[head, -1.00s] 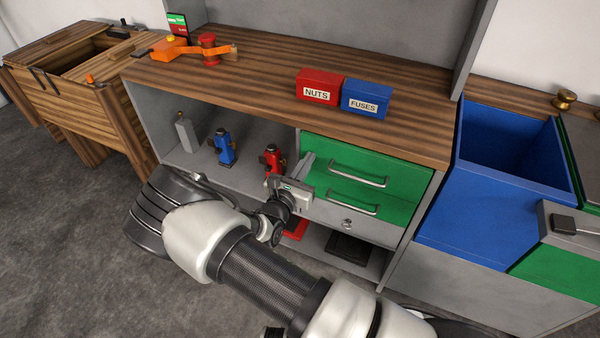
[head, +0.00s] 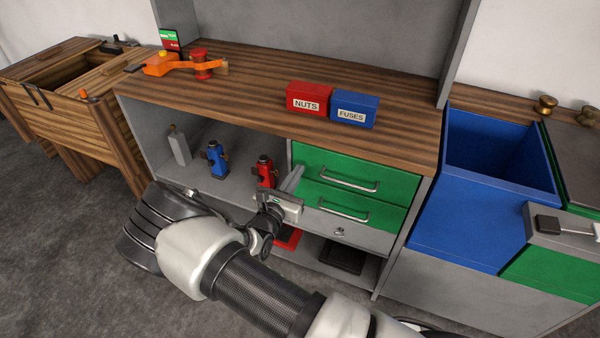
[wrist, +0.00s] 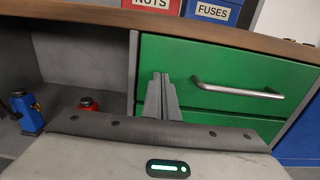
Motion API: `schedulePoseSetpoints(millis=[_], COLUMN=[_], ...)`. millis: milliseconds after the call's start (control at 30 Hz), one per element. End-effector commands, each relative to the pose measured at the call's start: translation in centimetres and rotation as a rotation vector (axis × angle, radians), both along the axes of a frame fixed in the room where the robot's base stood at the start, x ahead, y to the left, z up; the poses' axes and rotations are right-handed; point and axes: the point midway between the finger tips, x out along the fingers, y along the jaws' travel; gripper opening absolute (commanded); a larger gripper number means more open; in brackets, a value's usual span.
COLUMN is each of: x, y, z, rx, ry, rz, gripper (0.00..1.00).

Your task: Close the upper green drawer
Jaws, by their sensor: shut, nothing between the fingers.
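The upper green drawer (head: 385,178) is in the cabinet under the wooden top, with a silver bar handle (head: 348,180). Its front looks about flush with the cabinet in both views. In the wrist view the upper drawer (wrist: 205,62) fills the middle, with its handle (wrist: 238,90) to the right of my fingers. The lower green drawer (head: 376,212) is right below it. My gripper (head: 292,180) is shut and empty, its fingertips in front of the upper drawer's left part. The fingers also show in the wrist view (wrist: 162,82). I cannot tell whether they touch the front.
A red jack-like tool (head: 265,172) and a blue one (head: 217,160) stand on the open shelf left of the drawers. A red NUTS box (head: 311,98) and blue FUSES box (head: 355,109) sit on the worktop. A blue bin (head: 455,210) stands to the right.

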Motion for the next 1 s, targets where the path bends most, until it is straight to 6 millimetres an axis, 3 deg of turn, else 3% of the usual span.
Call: schedulePoseSetpoints(millis=[300, 500, 867, 1000], x=[-6.6, -9.2, -9.9, -9.5], y=[2.8, 3.7, 3.6, 0.5], z=[0.0, -0.1, 0.3, 3.0], rx=[0.000, 0.000, 0.015, 0.129], ry=[0.003, 0.003, 0.002, -0.002], rz=[0.000, 0.000, -0.021, -0.172], gripper=[0.00, 0.00, 0.00, 0.00])
